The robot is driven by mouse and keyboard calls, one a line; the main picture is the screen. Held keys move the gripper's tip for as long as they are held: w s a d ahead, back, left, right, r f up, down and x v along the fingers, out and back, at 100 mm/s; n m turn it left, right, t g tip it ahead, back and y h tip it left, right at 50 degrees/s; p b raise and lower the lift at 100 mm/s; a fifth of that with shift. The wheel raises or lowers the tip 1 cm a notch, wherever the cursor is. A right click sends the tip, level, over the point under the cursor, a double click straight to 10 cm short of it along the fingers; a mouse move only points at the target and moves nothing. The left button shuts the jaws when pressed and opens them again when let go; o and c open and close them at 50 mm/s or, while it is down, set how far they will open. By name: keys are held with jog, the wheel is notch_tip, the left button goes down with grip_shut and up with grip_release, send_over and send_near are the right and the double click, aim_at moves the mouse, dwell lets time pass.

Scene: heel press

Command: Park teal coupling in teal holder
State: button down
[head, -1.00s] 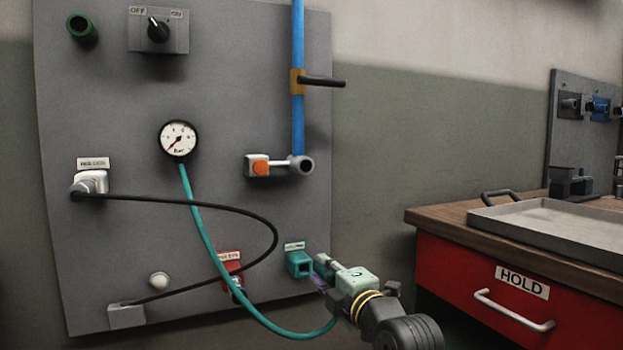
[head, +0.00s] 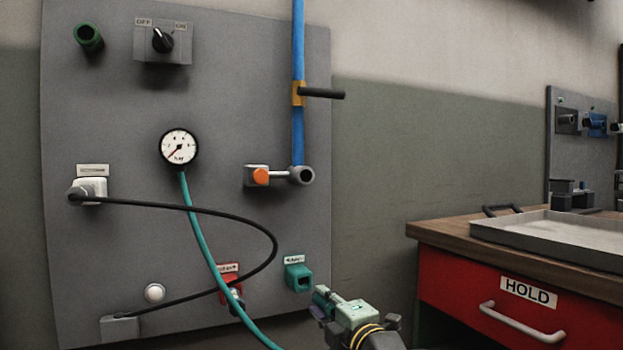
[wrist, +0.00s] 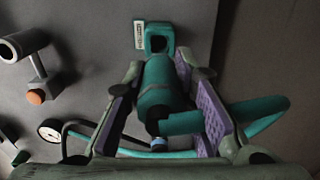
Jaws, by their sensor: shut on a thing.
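The teal holder (head: 299,277) is a square, open-mouthed socket low on the right of the grey panel, with a small label above it. It also shows at the top of the wrist view (wrist: 159,40). My gripper (head: 322,303) is just below and right of the holder in the head view. In the wrist view its purple-padded fingers are shut on the teal coupling (wrist: 157,85). The coupling points toward the holder's mouth, and a gap shows between them in the head view. The teal hose (head: 208,248) runs from below the pressure gauge down toward my gripper.
A black cable (head: 240,219) loops across the panel, crossing the teal hose. A red holder (head: 230,287) sits left of the teal one. A blue pipe (head: 298,50) with a valve handle stands above. The red bench (head: 450,290) with a tray is at right.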

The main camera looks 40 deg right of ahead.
jog(key=shift+x, duration=2.3)
jog(key=shift+x, duration=1.45)
dwell(0.8)
jog(key=c, duration=1.3)
grip_release()
send_near(315, 294)
jog(key=w+d, duration=0.1)
jog(key=w+d+f, duration=0.1)
jog(key=shift+w, duration=0.3)
